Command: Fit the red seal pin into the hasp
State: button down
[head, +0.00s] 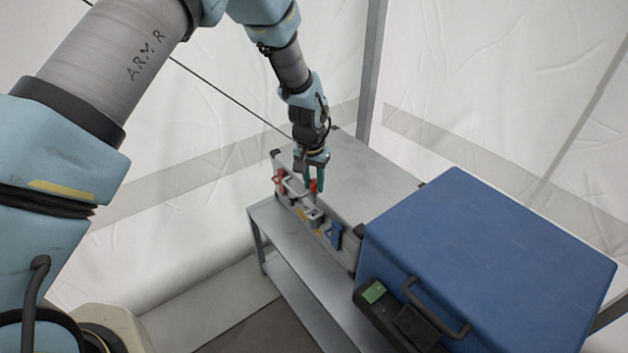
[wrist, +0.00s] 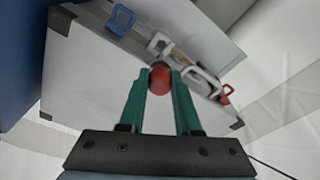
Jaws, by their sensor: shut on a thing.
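My gripper (head: 314,182) is above the front edge of a grey case, its green fingers shut on the red seal pin. In the wrist view the round red head of the seal pin (wrist: 160,78) sits between the green fingertips (wrist: 160,86). The grey hasp (head: 312,215) is on the front of the case, just below the gripper; it also shows beyond the pin in the wrist view (wrist: 160,44). The pin's lower end is hard to make out, and I cannot tell whether it touches the hasp.
The grey case (head: 372,180) stands on a metal bench (head: 283,240). It has a pale handle (head: 292,186), a red latch (head: 279,182) and a blue latch (head: 335,236). A large blue box (head: 490,250) with a dark handle stands close on the right. White tent walls surround it.

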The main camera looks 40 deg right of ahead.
aim_at(314, 199)
jog(key=shift+f+b, duration=0.75)
jog(key=shift+f, duration=0.75)
jog(key=shift+f+b, duration=2)
jog(key=shift+f, duration=0.65)
dwell(0.5)
jog(key=c, duration=0.5)
grip_release()
jog(key=shift+r, duration=0.1)
jog(key=r, duration=0.3)
jog(key=a+r+b, duration=0.1)
jog(key=r, duration=0.6)
jog(key=shift+s+a+r+b, duration=0.15)
jog(key=shift+s+r+b, duration=0.05)
jog(key=shift+r+b, duration=0.2)
jog(key=shift+f, duration=0.1)
